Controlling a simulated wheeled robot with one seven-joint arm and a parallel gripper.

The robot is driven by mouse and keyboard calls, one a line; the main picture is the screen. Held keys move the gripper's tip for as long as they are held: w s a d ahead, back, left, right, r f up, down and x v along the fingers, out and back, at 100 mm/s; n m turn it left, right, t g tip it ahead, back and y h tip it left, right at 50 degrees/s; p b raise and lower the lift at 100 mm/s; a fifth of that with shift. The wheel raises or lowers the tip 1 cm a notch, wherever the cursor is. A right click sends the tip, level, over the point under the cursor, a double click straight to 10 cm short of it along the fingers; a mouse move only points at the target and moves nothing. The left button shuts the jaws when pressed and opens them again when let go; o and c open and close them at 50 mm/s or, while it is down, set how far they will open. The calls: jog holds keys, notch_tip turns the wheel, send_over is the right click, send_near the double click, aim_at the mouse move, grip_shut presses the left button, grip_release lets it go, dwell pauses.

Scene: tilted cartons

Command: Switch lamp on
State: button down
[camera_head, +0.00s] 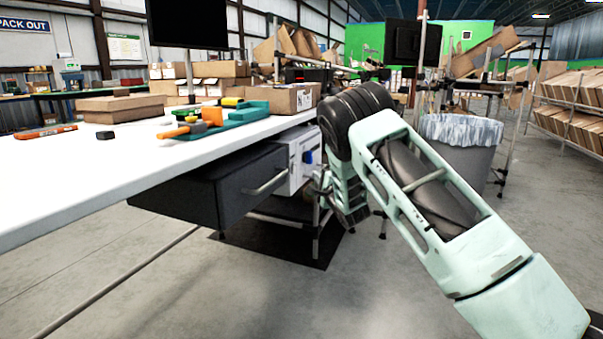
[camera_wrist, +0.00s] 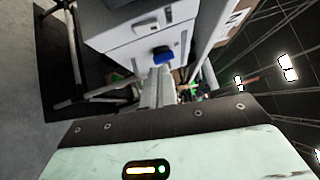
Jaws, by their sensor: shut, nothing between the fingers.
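I cannot make out a lamp or its switch for sure in either view. My gripper (camera_head: 322,186) is low beside the table's far end, in front of a white cabinet (camera_head: 296,150) under the tabletop. A small blue part (camera_head: 308,157) is on the cabinet front. In the wrist view the blue part (camera_wrist: 163,55) shows just beyond my gripper (camera_wrist: 158,86), on the pale cabinet face (camera_wrist: 120,40). The gripper is shut and holds nothing. Whether it touches the blue part I cannot tell.
The white table (camera_head: 90,175) fills the left, with a black drawer (camera_head: 215,188) below it. Green-and-orange tools (camera_head: 215,120) and a carton (camera_head: 285,98) lie on top. A grey bin (camera_head: 465,155) stands behind my arm. The floor in front is clear.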

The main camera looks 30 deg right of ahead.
aim_at(294, 168)
jog(key=w+a+r+b, duration=0.1)
jog(key=w+a+b, duration=0.1)
jog(key=w, duration=0.5)
jog(key=shift+w, duration=0.25)
jog(key=shift+d+r+p, duration=0.1)
jog(key=shift+d+p, duration=0.1)
jog(key=shift+p, duration=0.6)
